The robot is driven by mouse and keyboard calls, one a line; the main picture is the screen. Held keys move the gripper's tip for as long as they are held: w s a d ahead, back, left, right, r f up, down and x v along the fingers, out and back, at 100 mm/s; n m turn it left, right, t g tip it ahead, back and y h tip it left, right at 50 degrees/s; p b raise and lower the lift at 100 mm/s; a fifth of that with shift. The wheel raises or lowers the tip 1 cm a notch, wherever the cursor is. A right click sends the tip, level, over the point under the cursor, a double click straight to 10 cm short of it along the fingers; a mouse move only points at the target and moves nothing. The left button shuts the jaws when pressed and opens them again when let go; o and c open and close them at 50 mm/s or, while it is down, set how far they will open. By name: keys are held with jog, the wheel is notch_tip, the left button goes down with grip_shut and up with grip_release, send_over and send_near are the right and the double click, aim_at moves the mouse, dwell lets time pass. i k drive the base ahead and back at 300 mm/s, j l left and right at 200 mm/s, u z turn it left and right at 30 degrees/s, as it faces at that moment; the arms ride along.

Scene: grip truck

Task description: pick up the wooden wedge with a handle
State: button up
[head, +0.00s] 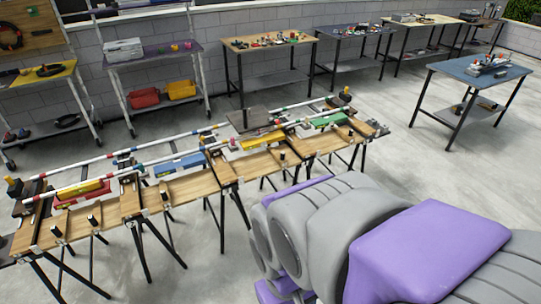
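I cannot pick out the wooden wedge with a handle for certain at this size. Several small wooden pieces with dark upright knobs sit along the front of the long trestle bench (192,187), one of them a wooden piece (60,229) near its left end. Any of these could be the wedge, but their shape is too small to tell. My grey and purple arm fills the lower right, in front of the bench's right part. My gripper does not show, so I cannot see what it holds.
White rails with coloured bands run along the bench, with red, blue, yellow and green items between. A blue-topped table (478,76) stands right, and a wooden-topped table (268,41) and a shelf with red and yellow bins (180,90) stand behind. Concrete floor is free at right.

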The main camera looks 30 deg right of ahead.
aim_at(94, 210)
jog(key=z, duration=1.45)
jog(key=u, duration=2.5)
jog(key=i+l+u, duration=0.3)
jog(key=u, duration=0.15)
jog(key=i+l+u, duration=0.2)
jog(key=l+u, duration=0.25)
jog(key=i+l, duration=0.15)
jog(key=l, duration=0.2)
jog(key=i+l+u, duration=0.1)
jog(key=l, duration=0.3)
jog(key=i+l, duration=0.15)
jog(key=l, duration=0.2)
jog(key=i+l+u, duration=0.1)
jog(key=l, duration=0.3)
jog(key=i+l, duration=0.15)
jog(key=l, duration=0.25)
jog(key=i+l+u, duration=0.1)
jog(key=l, duration=0.25)
